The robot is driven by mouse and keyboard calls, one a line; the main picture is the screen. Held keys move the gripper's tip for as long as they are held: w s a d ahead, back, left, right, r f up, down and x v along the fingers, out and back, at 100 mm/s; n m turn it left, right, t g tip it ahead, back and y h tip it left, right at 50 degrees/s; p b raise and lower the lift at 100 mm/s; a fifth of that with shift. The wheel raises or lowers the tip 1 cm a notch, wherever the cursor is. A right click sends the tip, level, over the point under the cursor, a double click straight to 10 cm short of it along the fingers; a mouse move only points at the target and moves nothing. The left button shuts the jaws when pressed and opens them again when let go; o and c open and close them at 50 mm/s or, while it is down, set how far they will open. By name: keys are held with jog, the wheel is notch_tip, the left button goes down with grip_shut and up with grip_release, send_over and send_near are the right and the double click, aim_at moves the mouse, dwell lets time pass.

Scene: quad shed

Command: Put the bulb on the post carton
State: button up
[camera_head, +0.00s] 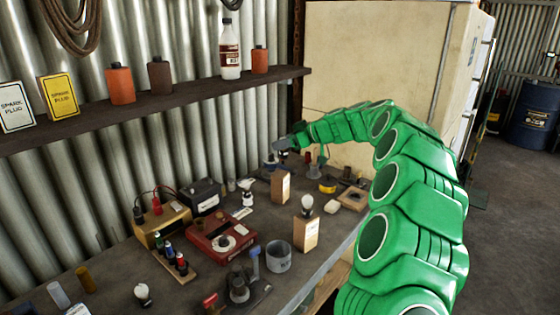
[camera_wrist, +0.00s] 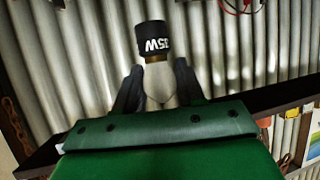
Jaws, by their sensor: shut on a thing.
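My gripper (camera_head: 284,145) is at the far end of the bench, above its surface. In the wrist view my gripper (camera_wrist: 158,82) is shut on a bulb (camera_wrist: 152,40). This bulb has a black cap marked 35W and a pale glass body between the two dark fingers. In the head view I cannot make it out clearly. Two tan cartons stand upright on the bench: a farther carton (camera_head: 280,188) with a bare top, and a nearer carton (camera_head: 305,234) with a white bulb (camera_head: 305,206) on top. I cannot read which is the post carton.
Another bulb (camera_head: 142,292) is at the front left, and one (camera_head: 247,194) stands mid-bench. A red box (camera_head: 208,243), a grey cup (camera_head: 278,257) and a black clamp-like tool (camera_head: 240,285) crowd the bench. A shelf (camera_head: 180,103) with bottles runs along the wall.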

jog(key=shift+w+a+f, duration=0.15)
jog(key=shift+w+f, duration=1.7)
jog(key=shift+w, duration=0.1)
jog(key=shift+w+a+f, duration=0.1)
jog(key=shift+w+f, duration=1.7)
jog(key=shift+w, duration=0.1)
jog(key=shift+f, duration=1.55)
jog(key=o, duration=1)
jog(key=shift+f, duration=0.1)
jog(key=shift+o, duration=0.2)
jog(key=shift+s+d+r, duration=0.15)
jog(key=shift+d+r, duration=0.2)
jog(key=shift+r, duration=0.05)
jog(key=v, duration=1.1)
